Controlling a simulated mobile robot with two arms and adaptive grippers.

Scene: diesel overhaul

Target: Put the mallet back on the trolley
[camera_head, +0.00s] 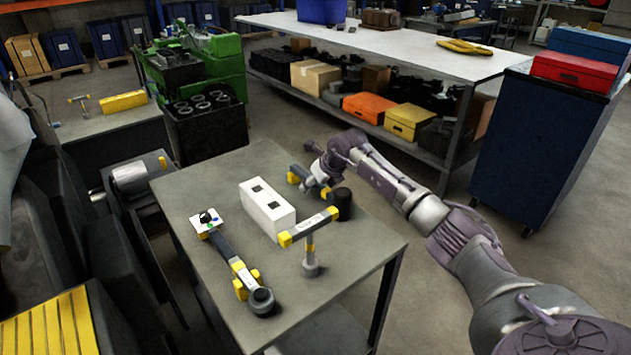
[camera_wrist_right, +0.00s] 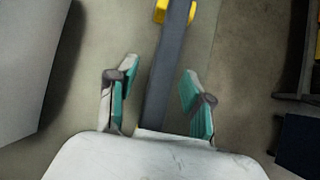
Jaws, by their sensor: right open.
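My right gripper (camera_head: 318,168) is over the far edge of the grey worktable (camera_head: 185,185). In the right wrist view its two fingers (camera_wrist_right: 156,98) are open and apart. A long dark grey bar (camera_wrist_right: 172,60) with yellow pieces at its far end shows between them, with gaps on both sides. In the head view a grey tool with yellow ends (camera_head: 326,193) is at this gripper, partly hidden by it. I cannot tell surely whether it is the mallet. A T-shaped tool with yellow ends (camera_head: 322,219) stands upright nearer on the table. My left gripper is out of view.
A white block (camera_head: 265,213), a black cylinder (camera_head: 344,203) and a long yellow-banded tool (camera_head: 222,245) are also on the table. A dark blue cabinet (camera_head: 530,150) bears red and blue boxes at right. Another T-shaped tool (camera_head: 80,100) stands on the left bench.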

